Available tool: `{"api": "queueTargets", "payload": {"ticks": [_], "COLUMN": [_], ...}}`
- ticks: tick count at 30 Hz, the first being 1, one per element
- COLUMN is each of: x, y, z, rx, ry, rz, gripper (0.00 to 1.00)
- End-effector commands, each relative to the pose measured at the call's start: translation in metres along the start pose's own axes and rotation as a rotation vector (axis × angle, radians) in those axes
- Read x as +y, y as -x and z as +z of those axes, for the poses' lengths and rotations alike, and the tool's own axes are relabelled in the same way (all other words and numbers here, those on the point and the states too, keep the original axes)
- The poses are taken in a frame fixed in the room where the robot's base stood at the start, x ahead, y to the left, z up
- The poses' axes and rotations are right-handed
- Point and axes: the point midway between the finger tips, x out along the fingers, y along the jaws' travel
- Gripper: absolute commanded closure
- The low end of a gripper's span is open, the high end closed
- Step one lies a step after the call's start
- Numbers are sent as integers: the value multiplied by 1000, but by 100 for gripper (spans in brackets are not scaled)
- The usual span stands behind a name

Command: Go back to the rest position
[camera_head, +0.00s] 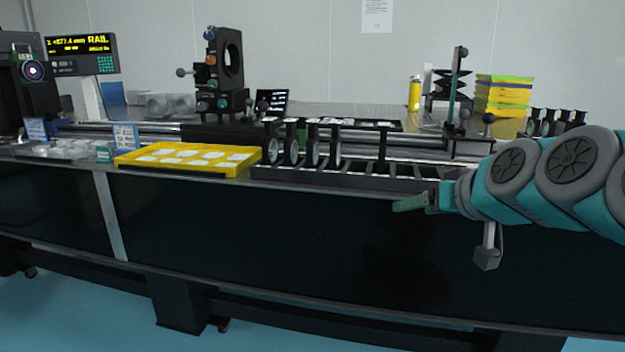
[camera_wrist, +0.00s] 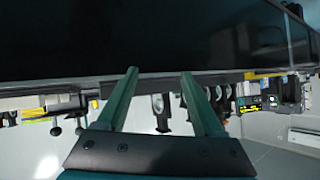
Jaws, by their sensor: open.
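My gripper (camera_head: 412,204) is at the right of the head view, in front of the table's front edge and apart from it. Its green fingers point left. In the wrist view my gripper (camera_wrist: 160,82) shows two green fingers spread apart with nothing between them. My teal and grey arm reaches in from the right edge of the head view.
The optical table (camera_head: 420,225) has a dark front. A yellow tray (camera_head: 190,172) with white pieces sits near its front edge. A black rack (camera_head: 340,176) with round lenses stands to its right. A post (camera_head: 455,95) and stacked boxes (camera_head: 502,97) stand behind my arm.

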Motion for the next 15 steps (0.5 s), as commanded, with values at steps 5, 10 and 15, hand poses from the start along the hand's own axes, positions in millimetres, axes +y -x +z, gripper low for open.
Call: {"api": "queueTargets", "payload": {"ticks": [5,10,15], "x": [-48,-63,-59], "y": [-4,29,82], "z": [113,226,311], "rx": [-346,-682,-964], "ry": [9,-16,-62], "rz": [-12,51,159], "gripper": [31,31,31]}}
